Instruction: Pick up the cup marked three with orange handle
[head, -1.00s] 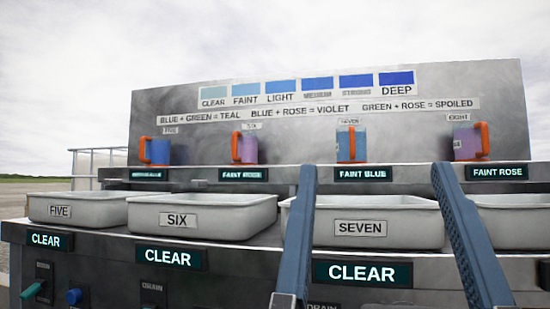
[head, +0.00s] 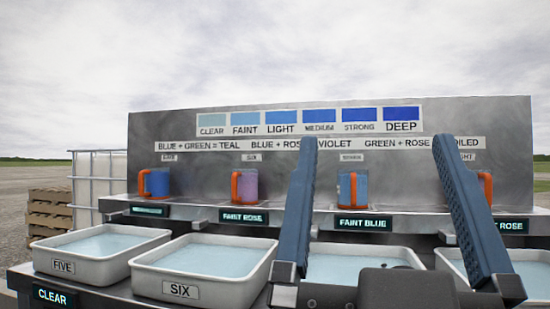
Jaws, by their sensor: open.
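No cup marked three shows in the head view. Cups with orange handles stand on the shelf: a blue cup at the left (head: 158,183), a violet cup (head: 249,187) under the SIX label, and a blue cup (head: 361,188) under the SEVEN label. A fourth cup (head: 485,186) at the right is mostly hidden behind a finger. My gripper (head: 378,142) is open and empty, its two long blue fingers wide apart. In the picture the blue cup under SEVEN appears between the fingers; the depth between them cannot be told.
Trays of pale liquid line the front, including FIVE (head: 63,266) and SIX (head: 180,290). The metal shelf (head: 300,221) carries display plates. A panel (head: 200,152) with a colour chart stands behind. Pallets (head: 50,212) and a white caged tank (head: 99,180) stand at the left.

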